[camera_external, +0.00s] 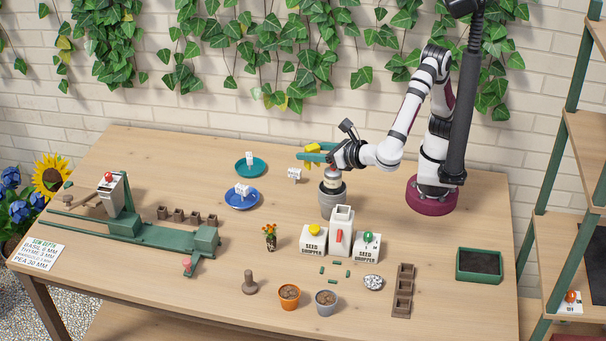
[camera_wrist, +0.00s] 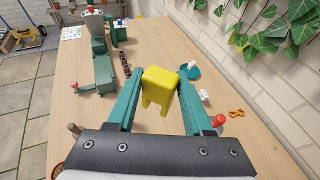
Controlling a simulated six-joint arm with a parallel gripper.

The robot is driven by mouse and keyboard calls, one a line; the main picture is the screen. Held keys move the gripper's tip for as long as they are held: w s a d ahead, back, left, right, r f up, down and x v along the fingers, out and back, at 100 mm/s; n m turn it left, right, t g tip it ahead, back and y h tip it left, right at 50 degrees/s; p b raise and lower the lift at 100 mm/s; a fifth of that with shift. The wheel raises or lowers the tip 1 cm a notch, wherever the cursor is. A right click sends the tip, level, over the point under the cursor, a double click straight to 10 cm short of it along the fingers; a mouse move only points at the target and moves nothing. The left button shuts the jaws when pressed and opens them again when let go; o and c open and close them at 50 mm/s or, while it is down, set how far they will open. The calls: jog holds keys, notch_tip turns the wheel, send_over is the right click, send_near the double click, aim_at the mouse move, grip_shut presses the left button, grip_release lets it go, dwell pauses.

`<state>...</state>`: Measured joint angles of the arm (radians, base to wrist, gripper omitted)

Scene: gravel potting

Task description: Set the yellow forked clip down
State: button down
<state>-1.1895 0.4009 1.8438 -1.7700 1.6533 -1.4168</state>
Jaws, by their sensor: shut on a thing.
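The yellow forked clip (camera_wrist: 161,88) is a block with prongs pointing down toward the bottom of the wrist view. My gripper (camera_wrist: 158,92) is shut on it, with one green finger on each side. In the external view, my gripper (camera_external: 312,154) is above the back middle of the table, pointing left. The clip (camera_external: 313,147) shows there as a small yellow patch at the fingers, partly hidden by them. It appears held clear of the tabletop.
A teal saucer (camera_external: 251,168) and a blue saucer (camera_external: 242,203) hold white pieces; a white tag (camera_external: 294,174) stands nearby. A grey pot (camera_external: 332,205) stands below my wrist. An orange clip-like thing (camera_wrist: 237,113) lies at right. Bare wood (camera_external: 200,165) is left of the saucers.

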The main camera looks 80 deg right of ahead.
jog(key=w+a+n+t+y, duration=0.1)
jog(key=w+a+n+y, duration=0.15)
jog(key=a, duration=0.35)
jog(key=w+a+n+y, duration=0.2)
jog(key=a+n+y, duration=0.15)
jog(key=a, duration=0.35)
jog(key=shift+m, duration=0.5)
jog(key=f, duration=2.7)
jog(key=shift+s+d+f, duration=0.2)
jog(key=shift+s+f, duration=0.1)
jog(key=shift+f, duration=0.15)
jog(key=shift+c, duration=1.5)
grip_release()
jog(key=shift+r, duration=0.25)
jog(key=v, duration=1.2)
jog(key=shift+f, duration=0.15)
